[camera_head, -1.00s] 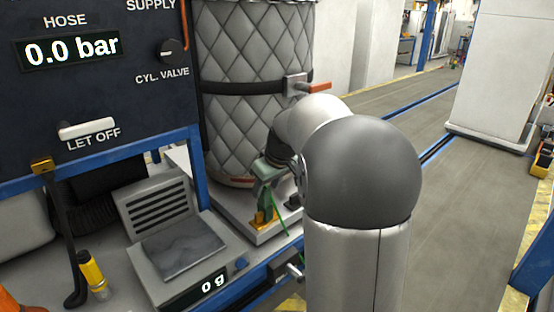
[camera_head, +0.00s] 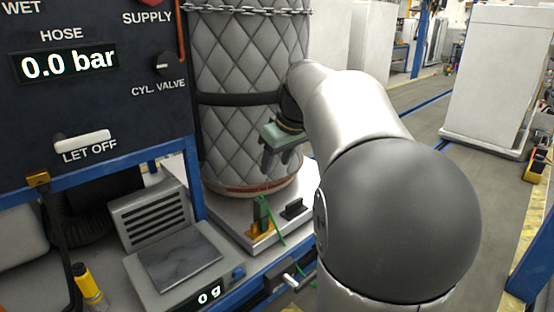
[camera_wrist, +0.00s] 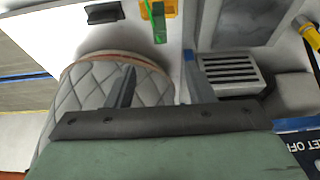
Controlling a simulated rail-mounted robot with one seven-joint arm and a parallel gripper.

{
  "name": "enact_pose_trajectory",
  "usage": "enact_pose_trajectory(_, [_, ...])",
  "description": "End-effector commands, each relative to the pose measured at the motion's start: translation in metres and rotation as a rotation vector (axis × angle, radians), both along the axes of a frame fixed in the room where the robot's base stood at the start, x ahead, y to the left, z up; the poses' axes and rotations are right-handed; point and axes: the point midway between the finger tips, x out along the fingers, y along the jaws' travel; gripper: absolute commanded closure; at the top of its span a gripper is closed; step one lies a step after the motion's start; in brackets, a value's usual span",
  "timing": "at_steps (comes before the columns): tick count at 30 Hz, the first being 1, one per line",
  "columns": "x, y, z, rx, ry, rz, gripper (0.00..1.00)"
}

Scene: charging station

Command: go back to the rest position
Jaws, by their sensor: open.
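My gripper (camera_head: 277,158) is raised in front of the quilted grey cylinder (camera_head: 235,140), pointing down with its fingers apart and nothing between them. In the wrist view my two fingers (camera_wrist: 160,84) are spread, with the cylinder's base behind the left finger. Below the gripper, a green upright piece (camera_head: 261,212) stands in a yellow holder on the white platform, with a green cord beside it. The green piece also shows in the wrist view (camera_wrist: 159,28), clear of the fingers. The arm hides the cylinder's right side.
A black block (camera_head: 294,208) sits beside the green piece. The scale (camera_head: 180,255) reads 0 g, with a vented box (camera_head: 150,214) behind it. The control panel (camera_head: 100,105) stands at the left. A yellow-black tool (camera_head: 88,284) is at lower left.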

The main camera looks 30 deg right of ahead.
Motion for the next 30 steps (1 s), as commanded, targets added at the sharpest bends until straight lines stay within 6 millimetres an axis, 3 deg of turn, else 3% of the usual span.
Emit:
enact_pose_trajectory(10, [-0.001,0.004,-0.001,0.002,0.006,-0.001,0.51])
enact_pose_trajectory(14, [-0.018,0.038,-0.014,0.022,0.055,-0.018,0.51])
enact_pose_trajectory(17, [-0.052,0.084,-0.037,0.039,0.131,-0.05,0.51])
enact_pose_trajectory(21, [-0.117,0.141,-0.078,0.03,0.241,-0.102,0.51])
enact_pose_trajectory(24, [-0.164,0.166,-0.105,0.009,0.299,-0.132,0.51])
enact_pose_trajectory(27, [-0.2,0.178,-0.126,-0.013,0.338,-0.155,0.51])
enact_pose_trajectory(30, [-0.221,0.183,-0.139,-0.028,0.356,-0.171,0.51])
